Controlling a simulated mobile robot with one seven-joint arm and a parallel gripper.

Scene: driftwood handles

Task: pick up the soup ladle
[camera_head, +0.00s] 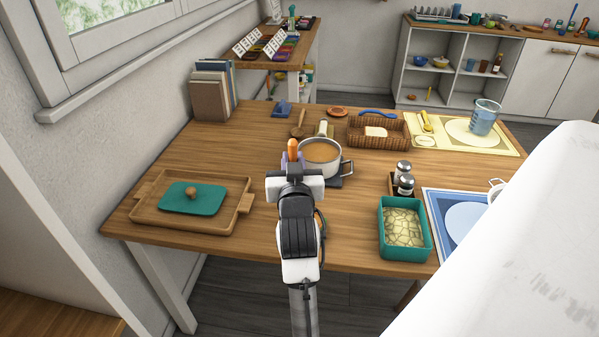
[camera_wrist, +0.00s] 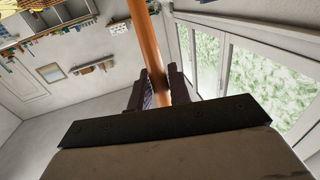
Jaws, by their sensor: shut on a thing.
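The soup ladle's orange-brown handle (camera_head: 292,149) stands up from my gripper (camera_head: 293,168), beside the left rim of the pot (camera_head: 335,173). The pot holds brown soup. In the wrist view the handle (camera_wrist: 146,45) runs between the two dark fingers of my gripper (camera_wrist: 158,88), which are shut on it. The ladle's bowl is hidden, so I cannot tell whether it is in the pot.
A wooden tray (camera_head: 143,216) with a teal board lies left. A teal bin (camera_head: 389,251), shakers (camera_head: 405,184) and a blue placemat (camera_head: 434,206) stand right. A wicker basket (camera_head: 396,143) and books (camera_head: 210,97) are behind. A white surface (camera_head: 520,240) blocks the lower right.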

